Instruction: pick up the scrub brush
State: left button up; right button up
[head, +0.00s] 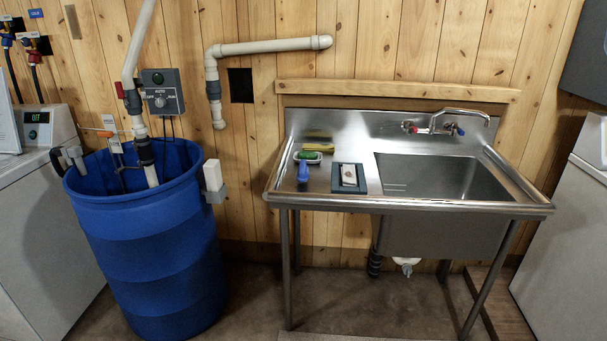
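A brush with a blue handle (303,172) lies on the left drainboard of the steel sink, its handle pointing toward the front edge. Its head, at the far end, looks green and white. It appears to be the scrub brush. A yellow-and-dark item (318,147) lies just behind the head; its kind is too small to tell. Neither of my grippers shows in the head view.
The steel sink unit (330,198) stands against the pine wall, its basin (440,175) at right under a faucet (440,122). A dark tray with a pale block (348,175) lies right of the brush. A blue barrel (150,240) stands left. Floor before the sink is clear.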

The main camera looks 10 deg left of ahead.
aim_at(302, 176)
jog(key=i+j+z, duration=0.2)
jog(key=z, duration=0.3)
jog(key=i+j+z, duration=0.15)
jog(key=j+z, duration=0.3)
jog(key=i+j+z, duration=0.1)
jog(key=j+z, duration=0.4)
